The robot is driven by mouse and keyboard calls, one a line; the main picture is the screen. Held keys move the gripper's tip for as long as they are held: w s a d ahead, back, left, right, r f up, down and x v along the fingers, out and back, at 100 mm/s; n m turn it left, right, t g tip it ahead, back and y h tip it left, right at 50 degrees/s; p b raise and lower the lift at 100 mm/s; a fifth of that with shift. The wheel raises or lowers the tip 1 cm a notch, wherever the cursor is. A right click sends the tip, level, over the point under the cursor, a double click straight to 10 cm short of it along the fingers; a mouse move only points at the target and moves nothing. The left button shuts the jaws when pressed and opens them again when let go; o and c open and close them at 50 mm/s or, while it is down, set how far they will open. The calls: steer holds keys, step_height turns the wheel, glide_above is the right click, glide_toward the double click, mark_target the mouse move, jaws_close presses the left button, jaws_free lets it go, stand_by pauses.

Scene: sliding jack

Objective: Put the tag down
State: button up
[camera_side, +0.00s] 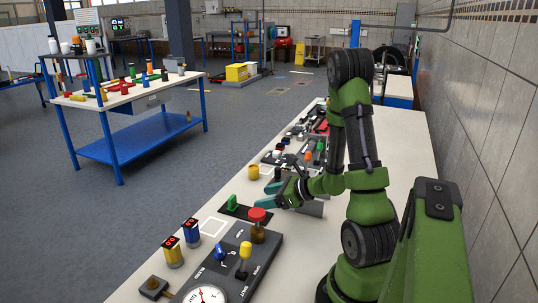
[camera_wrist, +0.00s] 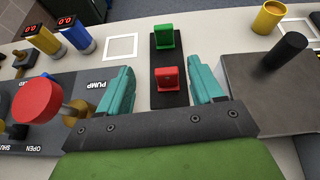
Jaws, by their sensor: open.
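My gripper (camera_wrist: 160,72) has its two teal fingers spread, with nothing gripped between them. In the wrist view a red upright piece (camera_wrist: 168,78) stands on a black strip (camera_wrist: 158,58) between the fingers, apart from both. A green upright piece (camera_wrist: 164,39) stands at the strip's far end, beyond the fingertips. I cannot tell which piece is the tag. In the side view my gripper (camera_side: 268,196) is low over the bench, right of the green piece (camera_side: 232,202). The red piece is not clearly visible there.
A dark panel (camera_side: 225,262) carries a red-knobbed pump handle (camera_side: 257,216), blue and yellow knobs and a gauge. A white square outline (camera_wrist: 120,47) lies left of the strip. A grey block (camera_wrist: 270,85) with a black post stands right. Two digital displays (camera_wrist: 70,28) stand upper left.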

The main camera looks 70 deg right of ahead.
steer(key=w+a+r+n+g+y, duration=0.2)
steer(key=a+r+n+g+y, duration=0.35)
steer(key=n, duration=1.35)
steer(key=s+d+r+n+g+h, duration=0.35)
steer(key=d+r+n+h, duration=0.25)
steer(key=n, duration=1)
steer(key=shift+t, duration=0.4)
steer(key=x, duration=1.1)
steer(key=shift+f, duration=0.35)
steer(key=shift+s+x, duration=0.2)
steer(key=shift+x, duration=1.15)
steer(key=shift+s+x, duration=0.15)
steer(key=shift+x, duration=1.2)
steer(key=shift+a+f, duration=0.15)
steer(key=c, duration=1.2)
